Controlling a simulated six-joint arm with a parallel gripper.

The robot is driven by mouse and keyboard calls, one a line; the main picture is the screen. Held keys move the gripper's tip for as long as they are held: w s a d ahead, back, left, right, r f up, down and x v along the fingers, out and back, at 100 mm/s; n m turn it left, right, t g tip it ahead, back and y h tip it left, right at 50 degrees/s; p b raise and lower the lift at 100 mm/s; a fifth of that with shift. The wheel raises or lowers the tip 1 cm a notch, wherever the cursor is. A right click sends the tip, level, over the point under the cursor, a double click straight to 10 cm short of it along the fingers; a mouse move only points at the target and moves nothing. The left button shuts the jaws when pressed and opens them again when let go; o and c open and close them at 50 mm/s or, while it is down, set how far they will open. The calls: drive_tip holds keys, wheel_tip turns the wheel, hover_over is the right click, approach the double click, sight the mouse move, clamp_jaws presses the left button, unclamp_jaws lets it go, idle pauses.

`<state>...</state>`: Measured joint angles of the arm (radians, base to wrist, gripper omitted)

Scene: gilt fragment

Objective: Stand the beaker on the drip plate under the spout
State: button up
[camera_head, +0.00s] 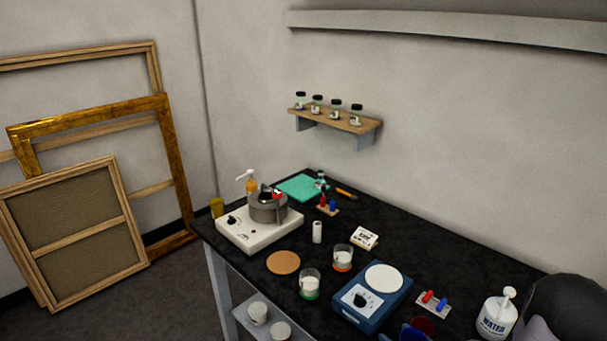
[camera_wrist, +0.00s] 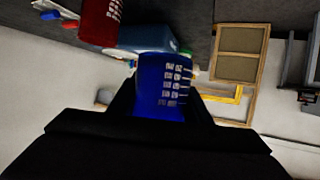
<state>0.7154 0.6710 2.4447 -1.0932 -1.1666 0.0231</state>
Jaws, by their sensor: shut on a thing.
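My gripper (camera_wrist: 163,108) is shut on a blue beaker (camera_wrist: 163,72) with white graduation marks, seen in the wrist view. The dark fingers sit on both sides of it. In the head view a bit of the blue beaker (camera_head: 413,333) shows at the bottom edge; the fingers are not clear there. A steel pot (camera_head: 268,208) sits on a white heater unit (camera_head: 259,229) at the back left of the bench. A round cork mat (camera_head: 284,262) lies in front of it. I cannot tell for certain which piece is the drip plate or make out the spout.
A red beaker (camera_head: 424,325) is near the blue one. A blue scale (camera_head: 372,298) with a white round pan stands left of it. Two glass cups, green-based (camera_head: 309,284) and orange-based (camera_head: 343,259), stand near the mat. A water bottle (camera_head: 496,316) is at right.

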drive_tip(key=s+a+f+n+g+y, duration=0.3)
drive_tip(key=s+a+n+g+y, duration=0.1)
drive_tip(key=a, duration=0.4)
drive_tip(key=shift+s+a+f+n+g+y, duration=0.3)
drive_tip(key=shift+s+n+y, duration=0.35)
drive_tip(key=shift+n+y, duration=0.6)
drive_tip(key=shift+d+f+h, duration=0.1)
drive_tip(key=shift+f+h, duration=0.05)
drive_tip(key=shift+h, duration=0.1)
